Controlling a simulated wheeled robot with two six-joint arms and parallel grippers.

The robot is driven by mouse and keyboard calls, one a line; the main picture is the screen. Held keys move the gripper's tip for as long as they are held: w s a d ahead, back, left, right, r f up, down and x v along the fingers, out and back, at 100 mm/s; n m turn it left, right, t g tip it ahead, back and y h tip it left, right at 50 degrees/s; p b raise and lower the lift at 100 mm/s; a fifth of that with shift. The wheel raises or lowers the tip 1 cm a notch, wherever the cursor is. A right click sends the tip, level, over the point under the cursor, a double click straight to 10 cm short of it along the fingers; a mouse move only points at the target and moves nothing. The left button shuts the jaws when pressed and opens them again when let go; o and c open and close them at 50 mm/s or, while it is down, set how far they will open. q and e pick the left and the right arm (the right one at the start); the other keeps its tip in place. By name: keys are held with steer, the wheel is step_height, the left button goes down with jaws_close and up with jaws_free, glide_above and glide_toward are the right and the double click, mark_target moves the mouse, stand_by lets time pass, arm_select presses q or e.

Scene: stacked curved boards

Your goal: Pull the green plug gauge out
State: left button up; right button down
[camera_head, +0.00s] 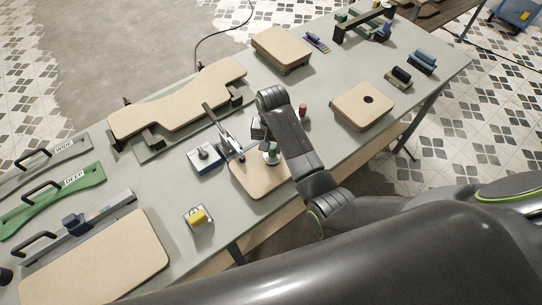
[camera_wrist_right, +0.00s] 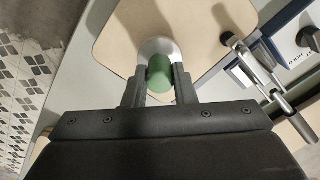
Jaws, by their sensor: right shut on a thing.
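The green plug gauge (camera_wrist_right: 159,80) is a green cylinder with a pale round flange below it. In the wrist view it sits between the two fingers of my right gripper (camera_wrist_right: 160,88), which is shut on it. In the head view the green plug gauge (camera_head: 271,148) stands over a tan board (camera_head: 258,183) near the table's front edge. My right arm partly covers that board and the gripper. The gauge's lower end is hidden, so I cannot tell how deep it sits. My left gripper is not in view.
A toggle clamp (camera_head: 228,143) and a blue-framed box (camera_head: 204,156) stand left of the gauge. A tan board with a dark hole (camera_head: 361,106) lies to the right. A yellow block (camera_head: 197,217) sits nearer the front. Bare table (camera_head: 330,62) shows toward the back right.

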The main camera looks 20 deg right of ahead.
steer(key=shift+r, duration=0.2)
steer(key=shift+r, duration=1.9)
